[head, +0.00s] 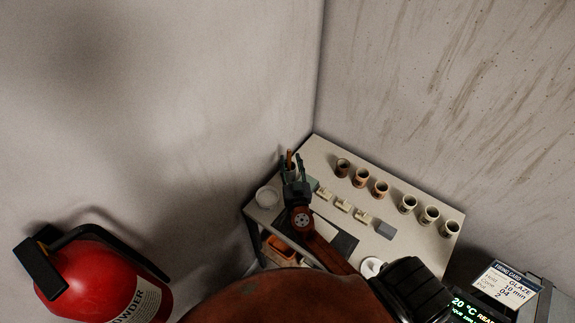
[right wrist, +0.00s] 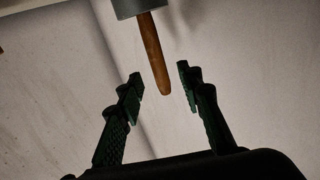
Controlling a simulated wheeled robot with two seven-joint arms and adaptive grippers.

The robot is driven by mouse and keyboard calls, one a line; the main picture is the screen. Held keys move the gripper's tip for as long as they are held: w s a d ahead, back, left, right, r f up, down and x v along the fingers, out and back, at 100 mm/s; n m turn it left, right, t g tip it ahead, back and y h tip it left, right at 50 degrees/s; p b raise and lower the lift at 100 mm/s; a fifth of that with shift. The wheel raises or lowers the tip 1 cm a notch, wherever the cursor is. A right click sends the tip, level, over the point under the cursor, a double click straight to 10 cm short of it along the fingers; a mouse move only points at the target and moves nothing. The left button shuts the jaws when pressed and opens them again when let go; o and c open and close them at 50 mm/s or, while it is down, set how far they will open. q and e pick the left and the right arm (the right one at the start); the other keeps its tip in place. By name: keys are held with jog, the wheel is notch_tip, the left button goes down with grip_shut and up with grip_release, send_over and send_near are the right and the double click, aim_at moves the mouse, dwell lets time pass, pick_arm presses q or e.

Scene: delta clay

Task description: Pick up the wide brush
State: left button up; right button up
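A brown wooden handle (head: 289,157), apparently the brush's, stands at the far left corner of the table, by my right gripper (head: 295,165). Bristles are not visible. My right gripper (right wrist: 160,88) is open and empty, its fingers on either side of the handle's rounded end, with gaps on both sides. My left gripper is not in view.
The table (head: 325,155) stands in the wall corner. It holds a white bowl (head: 267,196), several cups (head: 381,189), small pale blocks (head: 343,206), a grey block (head: 385,230) and a dark mat (head: 343,244). A red fire extinguisher (head: 90,275) is at left.

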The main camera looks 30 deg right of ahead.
aim_at(290, 157)
jog(key=x, duration=0.3)
jog(key=shift+w+p, duration=0.25)
jog(key=shift+p, duration=0.15)
jog(key=shift+c, duration=0.7)
grip_shut()
